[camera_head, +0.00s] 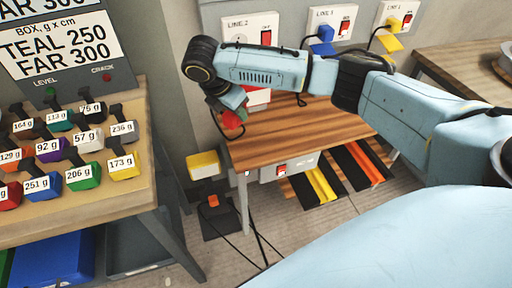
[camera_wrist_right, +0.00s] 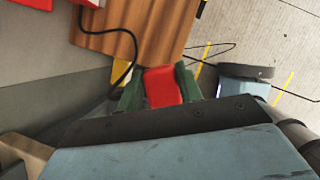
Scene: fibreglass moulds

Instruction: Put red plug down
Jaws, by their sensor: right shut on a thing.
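The red plug (camera_head: 231,120) is at the left end of the wooden bench (camera_head: 320,134). My right gripper (camera_head: 228,112) is shut on it, and the arm hides part of it from above. In the right wrist view the red plug (camera_wrist_right: 162,87) sits between the two green fingers of my right gripper (camera_wrist_right: 160,90). A black cable (camera_wrist_right: 133,50) loops over the bench edge beside the plug. I cannot tell whether the plug touches the bench. My left gripper is not in view.
Wall sockets stand behind the bench; a blue plug (camera_head: 322,40) and a yellow plug (camera_head: 388,40) sit at two of them. A yellow box (camera_head: 203,164) is left of the bench. Labelled weights crowd the left table (camera_head: 100,210). The bench's middle is clear.

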